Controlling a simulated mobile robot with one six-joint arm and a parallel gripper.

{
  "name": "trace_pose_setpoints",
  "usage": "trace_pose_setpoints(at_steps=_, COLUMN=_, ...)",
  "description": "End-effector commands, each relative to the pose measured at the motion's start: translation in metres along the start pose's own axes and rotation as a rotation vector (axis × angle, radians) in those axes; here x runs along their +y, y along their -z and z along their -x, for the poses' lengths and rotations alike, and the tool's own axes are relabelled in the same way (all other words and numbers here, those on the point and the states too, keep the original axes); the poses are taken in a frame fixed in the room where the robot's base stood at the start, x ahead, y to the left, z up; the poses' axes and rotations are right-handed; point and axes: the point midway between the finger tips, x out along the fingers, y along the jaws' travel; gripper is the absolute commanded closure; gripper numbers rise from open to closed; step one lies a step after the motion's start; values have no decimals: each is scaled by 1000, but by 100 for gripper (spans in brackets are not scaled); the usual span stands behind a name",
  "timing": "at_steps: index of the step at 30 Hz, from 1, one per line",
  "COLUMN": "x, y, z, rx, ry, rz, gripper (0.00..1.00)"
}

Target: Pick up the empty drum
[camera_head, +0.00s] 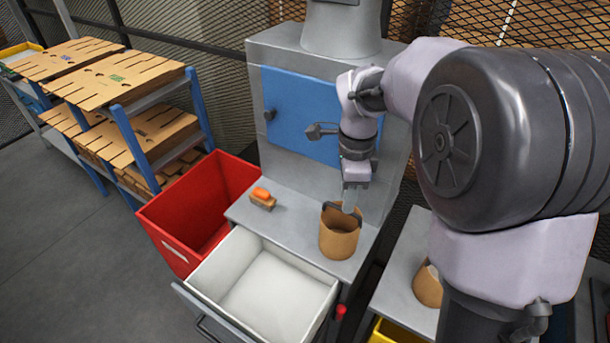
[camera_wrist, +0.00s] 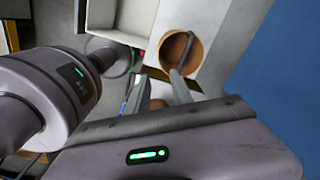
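A brown, open-topped empty drum (camera_head: 340,240) stands upright on the grey ledge below the blue panel. It also shows in the wrist view (camera_wrist: 166,52), where I look down into its empty inside. My gripper (camera_head: 342,210) is at the drum's top, pointing down, with its dark fingertips apart. In the wrist view my gripper (camera_wrist: 171,62) has one fingertip across the drum's mouth and the other beside its rim. Whether either finger touches the wall cannot be told.
A white open drawer (camera_head: 275,285) and a red bin (camera_head: 180,225) are in front and left. A small brown block with an orange top (camera_head: 262,197) lies on the ledge. Another brown cylinder (camera_head: 428,287) stands on the right table. Cardboard-loaded shelves (camera_head: 100,80) stand far left.

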Motion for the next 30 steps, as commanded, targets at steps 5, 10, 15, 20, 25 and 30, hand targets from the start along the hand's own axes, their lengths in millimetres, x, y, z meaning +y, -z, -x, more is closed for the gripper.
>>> trace_pose_setpoints(at_steps=5, x=-1, y=1, z=-51, rx=4, ry=-9, rz=-15, gripper=72)
trace_pose_setpoints(at_steps=10, x=0, y=1, z=-100, rx=3, ry=-7, rz=-14, gripper=72)
trace_pose_setpoints(at_steps=15, x=0, y=1, z=-123, rx=3, ry=-5, rz=-13, gripper=72)
trace_pose_setpoints(at_steps=20, x=1, y=1, z=-140, rx=2, ry=-4, rz=-12, gripper=72)
trace_pose_setpoints(at_steps=25, x=2, y=1, z=-175, rx=2, ry=-6, rz=-13, gripper=72)
trace_pose_setpoints(at_steps=30, x=2, y=1, z=-175, rx=2, ry=-4, rz=-12, gripper=72)
